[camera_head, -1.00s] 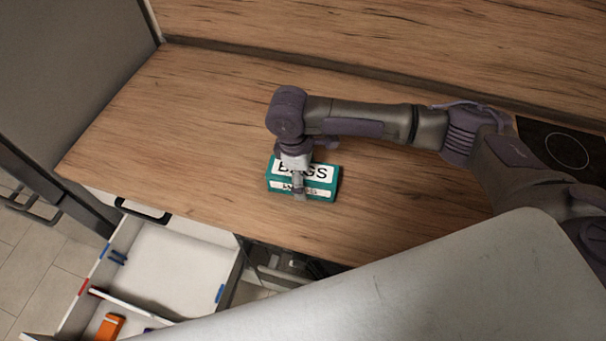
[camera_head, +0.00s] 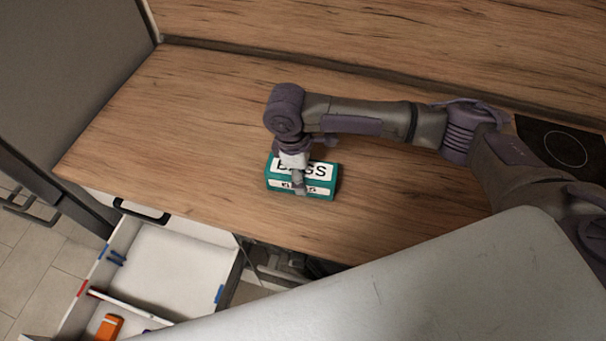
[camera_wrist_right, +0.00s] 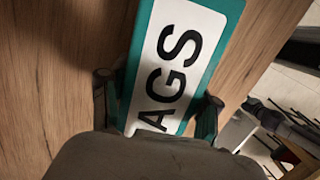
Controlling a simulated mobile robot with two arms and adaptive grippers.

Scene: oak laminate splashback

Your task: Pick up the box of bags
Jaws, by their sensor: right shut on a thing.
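The box of bags (camera_head: 322,172) is teal with white "BAGS" labels. It is at the wooden counter's front part in the head view. My right gripper (camera_head: 298,186) reaches over it from above and is shut on it, covering part of the lettering. In the right wrist view the box (camera_wrist_right: 185,55) lies between the two dark fingers of my right gripper (camera_wrist_right: 157,100), one on each long side. The near end of the box is hidden by the gripper body. I cannot tell whether the box still touches the counter. My left gripper is not in view.
The wooden counter (camera_head: 180,110) is clear around the box. An open white drawer (camera_head: 175,265) below the front edge holds an orange item (camera_head: 109,326). A black hob (camera_head: 565,150) is at the right, and a wooden splashback (camera_head: 400,35) stands behind.

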